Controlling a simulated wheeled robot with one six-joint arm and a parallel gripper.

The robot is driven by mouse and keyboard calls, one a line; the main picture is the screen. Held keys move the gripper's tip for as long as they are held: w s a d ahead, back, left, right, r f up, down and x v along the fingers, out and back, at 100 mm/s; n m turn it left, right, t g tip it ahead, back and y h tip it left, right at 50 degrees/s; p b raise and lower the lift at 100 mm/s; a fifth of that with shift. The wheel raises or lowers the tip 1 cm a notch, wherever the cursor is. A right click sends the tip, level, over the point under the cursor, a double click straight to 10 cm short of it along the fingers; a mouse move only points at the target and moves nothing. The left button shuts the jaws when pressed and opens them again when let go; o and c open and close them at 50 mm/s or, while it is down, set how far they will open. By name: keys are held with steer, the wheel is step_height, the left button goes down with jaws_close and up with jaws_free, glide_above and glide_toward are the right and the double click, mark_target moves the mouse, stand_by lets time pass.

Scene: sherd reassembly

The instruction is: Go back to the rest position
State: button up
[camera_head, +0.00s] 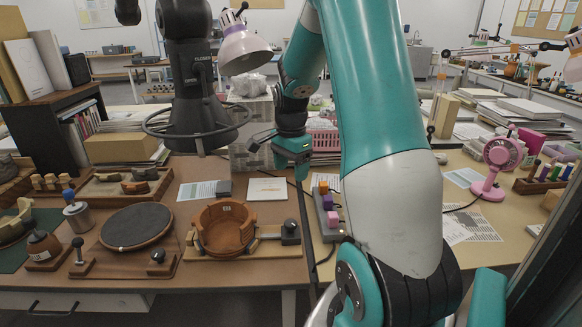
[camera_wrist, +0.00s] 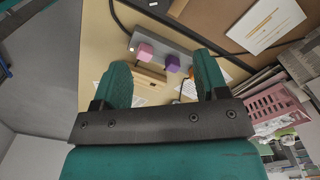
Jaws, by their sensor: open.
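My gripper (camera_head: 296,168) hangs in the air near the middle of the head view, above the back of the table by the seam between two tabletops. In the wrist view its two teal fingers (camera_wrist: 162,62) are spread apart with nothing between them. The reassembled orange-brown pot (camera_head: 226,230) stands in a wooden holder to the left of the gripper, apart from it. A round dark turntable (camera_head: 135,227) on a wooden base is further left. My arm covers part of the right side of the head view.
A grey rack with pink and purple blocks (camera_head: 328,212) stands below and right of the gripper; it also shows in the wrist view (camera_wrist: 165,45). A pink basket (camera_head: 322,141) and paper stacks are behind. A pink fan (camera_head: 495,160) stands right. A lamp (camera_head: 243,50) overhangs the back.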

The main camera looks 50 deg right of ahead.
stand_by(0.6)
steer(key=a+r+n+t+y, duration=0.1)
steer(key=a+r+n, duration=0.2)
steer(key=a+n, duration=0.5)
steer(key=a+r+n, duration=0.3)
steer(key=a, duration=0.9)
steer(key=s+a+r+n+g+y, duration=0.1)
steer(key=s+a+r+n+y, duration=0.2)
steer(key=s+a+n, duration=1.2)
steer(key=a+r+n, duration=0.1)
steer(key=a, duration=0.3)
steer(key=shift+s, duration=0.35)
steer(key=shift+r, duration=0.1)
steer(key=shift+c, duration=0.2)
